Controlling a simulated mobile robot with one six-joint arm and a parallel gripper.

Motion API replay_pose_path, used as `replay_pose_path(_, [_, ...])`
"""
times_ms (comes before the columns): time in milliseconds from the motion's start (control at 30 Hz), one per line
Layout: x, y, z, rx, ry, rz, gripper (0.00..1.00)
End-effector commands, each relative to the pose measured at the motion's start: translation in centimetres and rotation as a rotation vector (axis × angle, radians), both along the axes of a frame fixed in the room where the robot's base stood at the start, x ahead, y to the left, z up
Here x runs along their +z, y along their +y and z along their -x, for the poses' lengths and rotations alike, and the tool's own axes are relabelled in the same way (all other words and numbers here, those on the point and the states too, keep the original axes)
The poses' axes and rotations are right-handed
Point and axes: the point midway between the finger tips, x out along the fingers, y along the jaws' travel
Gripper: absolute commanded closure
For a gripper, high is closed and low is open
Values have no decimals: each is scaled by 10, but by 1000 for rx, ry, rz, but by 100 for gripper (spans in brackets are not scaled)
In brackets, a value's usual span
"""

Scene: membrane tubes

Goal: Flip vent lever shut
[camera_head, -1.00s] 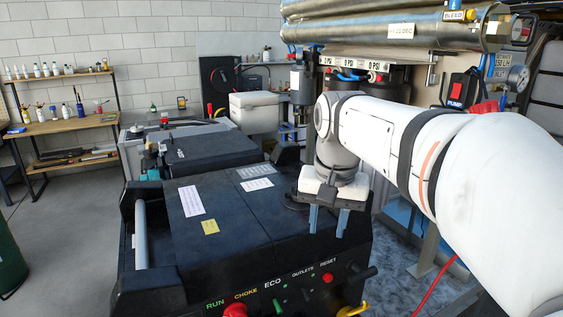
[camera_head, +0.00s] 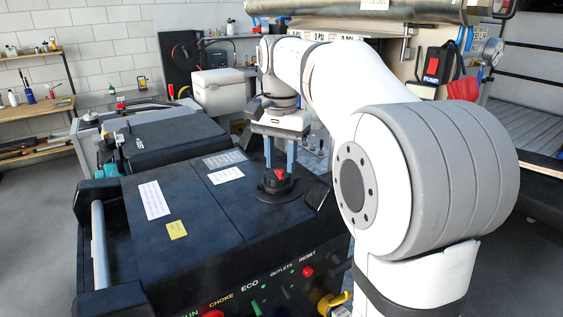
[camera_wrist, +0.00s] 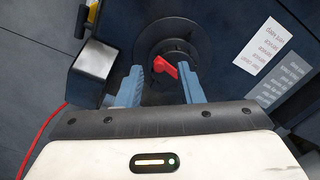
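The vent lever is a small red lever (camera_head: 280,173) on a round black cap (camera_head: 281,190) on top of the dark generator (camera_head: 190,215). In the wrist view the red lever (camera_wrist: 165,67) lies at a slant on the ribbed black cap (camera_wrist: 172,40). My gripper (camera_head: 280,165) points down over the cap. Its two blue fingers stand apart, one on each side of the lever, with open space between them in the wrist view (camera_wrist: 160,85). I cannot tell whether the right finger touches the lever.
A front panel with a red button (camera_head: 307,272), a green switch (camera_head: 256,307) and a yellow hook-shaped part (camera_head: 332,303) is below the generator's top. A second dark machine (camera_head: 165,140) and a white box (camera_head: 218,90) stand behind. A metal tube rack stands at the upper right.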

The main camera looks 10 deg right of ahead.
Motion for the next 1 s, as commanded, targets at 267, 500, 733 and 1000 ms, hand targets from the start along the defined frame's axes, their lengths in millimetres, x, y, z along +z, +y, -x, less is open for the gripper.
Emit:
replay_pose_path(267, [-13, -1, 0, -1, -1, 0, 66])
replay_pose_path(500, [-13, -1, 0, -1, -1, 0, 73])
replay_pose_path(733, [-13, -1, 0, -2, -1, 0, 92])
replay_pose_path(1000, [-13, -2, 0, -2, -1, 0, 100])
